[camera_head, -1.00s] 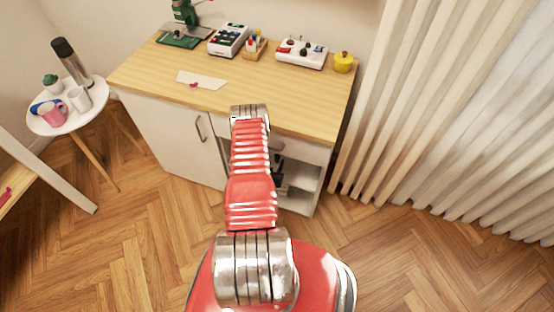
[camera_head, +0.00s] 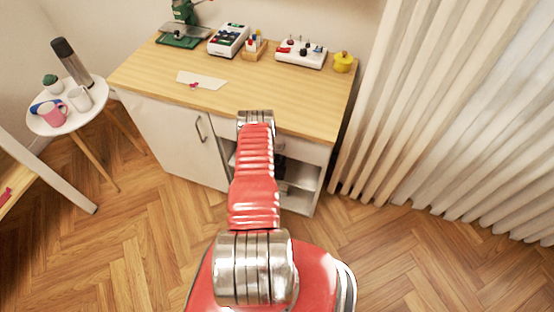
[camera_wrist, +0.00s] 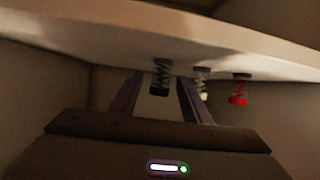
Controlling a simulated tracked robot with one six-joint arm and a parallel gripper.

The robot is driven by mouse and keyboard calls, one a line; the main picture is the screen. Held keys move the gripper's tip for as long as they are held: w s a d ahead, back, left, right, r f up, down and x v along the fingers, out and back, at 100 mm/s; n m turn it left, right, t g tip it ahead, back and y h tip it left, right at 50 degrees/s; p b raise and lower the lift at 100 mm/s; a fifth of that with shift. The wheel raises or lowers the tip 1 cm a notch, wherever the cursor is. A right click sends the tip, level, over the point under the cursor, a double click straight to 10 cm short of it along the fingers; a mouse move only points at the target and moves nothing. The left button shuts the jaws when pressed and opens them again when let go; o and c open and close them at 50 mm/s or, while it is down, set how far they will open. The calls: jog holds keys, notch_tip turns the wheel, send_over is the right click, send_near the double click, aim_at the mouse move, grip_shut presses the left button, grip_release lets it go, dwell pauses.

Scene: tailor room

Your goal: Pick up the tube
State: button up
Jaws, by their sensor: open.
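My gripper (camera_wrist: 160,80) shows in the wrist view with its two fingers apart and nothing clamped. A dark ribbed, spring-like piece (camera_wrist: 160,77) appears between the fingertips; I cannot tell whether it is between them or beyond. To its right are a pale grey ribbed piece (camera_wrist: 202,82) and a red ribbed piece (camera_wrist: 240,89). All three meet a pale shelf board (camera_wrist: 230,55) at their upper ends in this view. I cannot tell which is the tube. In the head view the arm hides my gripper, reaching toward the open cabinet compartment.
The wooden worktop (camera_head: 290,105) is above the compartment. It holds a green machine (camera_head: 183,30), white devices (camera_head: 229,40), a small organizer (camera_head: 254,50) and a yellow pot (camera_head: 343,63). A closed white door (camera_head: 170,140) is left; a curtain (camera_head: 440,110) is right.

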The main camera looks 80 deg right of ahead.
jog(key=shift+c, duration=0.5)
grip_shut()
jog(key=shift+r, duration=0.1)
jog(key=shift+a+r, duration=0.15)
jog(key=shift+r, duration=0.4)
jog(key=r, duration=0.6)
jog(key=shift+a, duration=0.2)
jog(key=w+a, duration=0.2)
jog(key=a, duration=1.7)
jog(key=shift+f, duration=0.15)
jog(key=shift+a, duration=0.1)
